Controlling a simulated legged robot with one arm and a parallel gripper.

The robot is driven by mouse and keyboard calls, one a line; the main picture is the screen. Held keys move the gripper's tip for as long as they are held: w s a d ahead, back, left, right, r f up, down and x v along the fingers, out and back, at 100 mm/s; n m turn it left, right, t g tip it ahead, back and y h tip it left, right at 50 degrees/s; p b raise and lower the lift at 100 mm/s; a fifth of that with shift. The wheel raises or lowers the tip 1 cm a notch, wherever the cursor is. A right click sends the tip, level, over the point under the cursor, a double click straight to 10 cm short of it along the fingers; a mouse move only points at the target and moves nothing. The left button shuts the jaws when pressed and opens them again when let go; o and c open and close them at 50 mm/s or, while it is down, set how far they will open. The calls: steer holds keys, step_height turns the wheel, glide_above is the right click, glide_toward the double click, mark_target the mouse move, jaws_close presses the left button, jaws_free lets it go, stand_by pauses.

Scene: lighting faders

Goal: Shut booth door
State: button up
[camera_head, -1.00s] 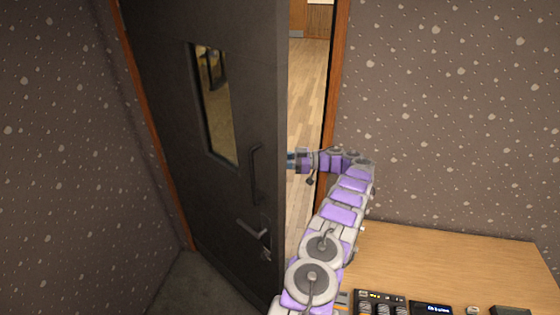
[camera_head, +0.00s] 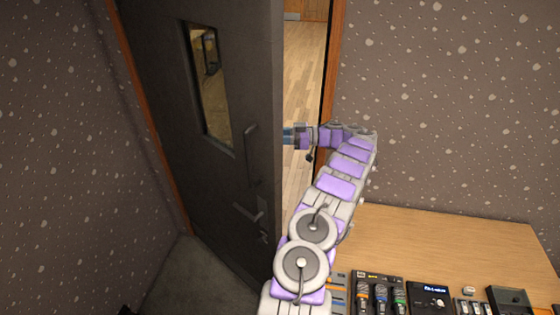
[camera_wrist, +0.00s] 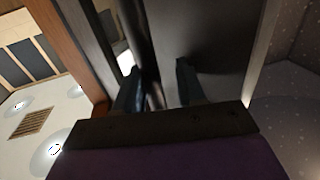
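The booth door (camera_head: 215,175) is dark grey and stands ajar in the head view. It has a narrow window (camera_head: 210,90), a pull handle (camera_head: 250,155) and a lever handle (camera_head: 248,211). A gap on its right shows a wooden floor beyond. My gripper (camera_head: 286,135) is at the door's free edge, level with the pull handle, its tips partly hidden there. In the wrist view its two dark fingers (camera_wrist: 160,82) are apart, with the door's grey surface (camera_wrist: 212,45) just beyond them. I cannot tell whether they touch the door.
The orange-brown door frame (camera_head: 328,75) stands right of the gap. A wooden desk (camera_head: 440,240) at the lower right carries fader consoles (camera_head: 378,292) and other small devices close to my arm. Speckled walls flank the door. Bare floor (camera_head: 195,275) lies at the lower left.

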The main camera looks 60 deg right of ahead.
mark_target(280, 158)
steer(key=shift+s+a+r+b, duration=0.25)
steer(key=shift+s+a+b, duration=0.3)
steer(key=shift+s+a, duration=1.1)
steer(key=shift+s+a+r+b, duration=0.3)
steer(key=shift+s+a+b, duration=0.35)
steer(key=shift+a, duration=1.85)
steer(key=shift+s+a+r+b, duration=0.25)
steer(key=shift+s+a+b, duration=0.2)
steer(key=shift+s+a, duration=1.25)
steer(key=shift+w+a, duration=0.45)
